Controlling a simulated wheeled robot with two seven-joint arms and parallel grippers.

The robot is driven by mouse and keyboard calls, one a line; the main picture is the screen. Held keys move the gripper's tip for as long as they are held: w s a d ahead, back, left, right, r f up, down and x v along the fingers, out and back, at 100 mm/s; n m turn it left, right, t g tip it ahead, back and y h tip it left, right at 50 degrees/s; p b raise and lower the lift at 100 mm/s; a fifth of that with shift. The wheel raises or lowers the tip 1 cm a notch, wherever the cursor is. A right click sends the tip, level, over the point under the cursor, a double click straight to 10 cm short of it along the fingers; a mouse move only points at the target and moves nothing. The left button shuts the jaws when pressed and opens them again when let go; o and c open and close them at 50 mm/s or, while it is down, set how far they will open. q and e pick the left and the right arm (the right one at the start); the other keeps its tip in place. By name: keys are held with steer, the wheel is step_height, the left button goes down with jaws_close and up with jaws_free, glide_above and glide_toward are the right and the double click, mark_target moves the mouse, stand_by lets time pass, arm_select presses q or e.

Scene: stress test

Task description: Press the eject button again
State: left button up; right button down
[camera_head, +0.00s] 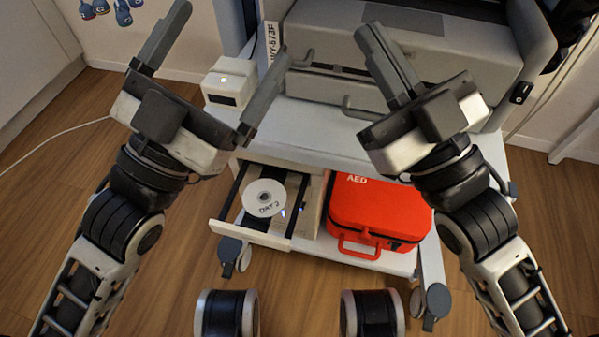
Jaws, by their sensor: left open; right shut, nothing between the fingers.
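A white disc (264,198) marked "DAY 2" lies in an open, pulled-out tray (262,241) on the cart's lower level. A small blue light shows beside the disc. I cannot make out for certain which part is the eject button. A small white box (229,82) with a lit spot on top and a dark front window stands on the cart's upper shelf. My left gripper (232,36) is open and empty, its fingers spread around the view of this box, one finger close to its right side. My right gripper (370,32) is shut and empty in front of the grey machine.
A grey machine (415,75) with handles fills the cart's (330,127) upper shelf. A red AED case (378,212) sits on the lower shelf, right of the tray. A white cable (62,128) runs over the wooden floor at left. The floor ahead of the cart is clear.

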arm_select(q)
steer(key=w+a+r+n+g+y+p, duration=0.25)
steer(key=w+r+n+y+p, duration=0.35)
steer(key=p, duration=1.3)
arm_select(e)
steer(key=w+d+r+m+g+h, duration=0.25)
steer(key=w+r+m+h, duration=0.2)
steer(key=h, duration=0.25)
arm_select(q)
steer(key=s+a+f+n+g+y+p, duration=0.1)
steer(key=s+a+f+g+y+p, duration=0.1)
steer(key=s+p, duration=0.4)
steer(key=s+a+f+n+g+y+p, duration=0.1)
steer(key=s+a+f+g+y+p, duration=0.1)
steer(key=p, duration=1.3)
steer(key=s+a+g+y, duration=0.1)
steer(key=s+g+y, duration=0.1)
steer(key=s+g, duration=0.1)
steer(key=shift+s+a+f, duration=0.15)
steer(key=shift+s+a, duration=0.15)
steer(key=shift+s, duration=0.4)
arm_select(e)
steer(key=s+d+f+m+g+h, duration=0.2)
steer(key=s+d+m+g+h, duration=0.2)
steer(key=s+g, duration=0.3)
steer(key=s+d+h, duration=0.1)
steer(key=s, duration=0.3)
steer(key=shift+d+f, duration=0.3)
steer(key=shift+f, duration=0.1)
